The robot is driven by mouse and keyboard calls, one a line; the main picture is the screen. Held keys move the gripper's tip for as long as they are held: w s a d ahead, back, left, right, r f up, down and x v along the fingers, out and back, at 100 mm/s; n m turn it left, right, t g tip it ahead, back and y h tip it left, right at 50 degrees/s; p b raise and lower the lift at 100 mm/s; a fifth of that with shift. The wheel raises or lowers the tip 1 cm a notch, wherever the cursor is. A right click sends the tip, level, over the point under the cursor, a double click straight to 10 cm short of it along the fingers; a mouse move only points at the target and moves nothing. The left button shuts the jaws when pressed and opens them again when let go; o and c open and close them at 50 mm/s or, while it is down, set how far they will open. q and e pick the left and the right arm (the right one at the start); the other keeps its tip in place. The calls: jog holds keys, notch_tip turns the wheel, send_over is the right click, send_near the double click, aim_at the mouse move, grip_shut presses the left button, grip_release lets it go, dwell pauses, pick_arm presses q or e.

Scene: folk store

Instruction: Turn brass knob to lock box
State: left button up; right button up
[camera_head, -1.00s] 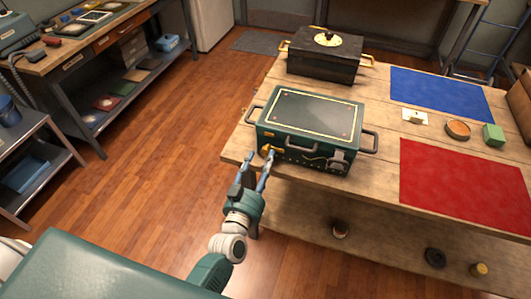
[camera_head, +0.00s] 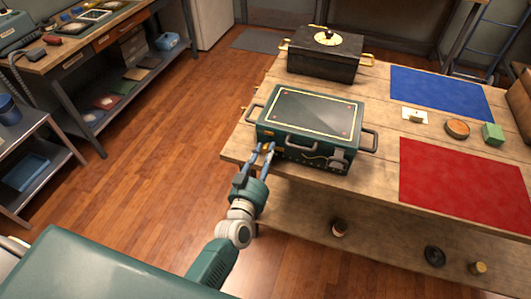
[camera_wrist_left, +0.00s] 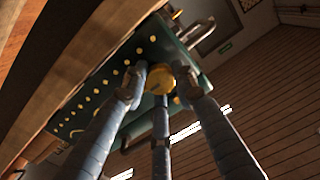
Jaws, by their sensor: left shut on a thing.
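The green box (camera_head: 312,113) with gold trim sits shut on the wooden table, its front near the table's edge. The brass knob is on the left part of the box's front. In the head view my left gripper (camera_head: 265,151) reaches up to it and mostly hides it. In the left wrist view the round brass knob (camera_wrist_left: 158,80) is between the blue-grey fingers of my left gripper (camera_wrist_left: 160,92), which are shut on it. My right gripper is not in view.
A black box (camera_head: 325,62) with a brass top piece stands behind the green box. A blue mat (camera_head: 440,92) and a red mat (camera_head: 464,185) lie to the right, with a small tin (camera_head: 457,129) and a green block (camera_head: 493,134). The floor at left is clear.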

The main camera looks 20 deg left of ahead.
pick_arm(q)
jog(key=shift+n, duration=1.5)
jog(key=n, duration=0.5)
jog(key=shift+p, duration=0.35)
jog(key=n, duration=0.4)
jog(key=shift+n, duration=0.3)
jog(key=shift+a+n+h+b, duration=0.1)
jog(key=shift+n+h+b, duration=0.45)
jog(key=shift+n, duration=1.95)
jog(key=shift+y, duration=0.25)
jog(key=o, duration=1.2)
jog(key=shift+c, duration=0.2)
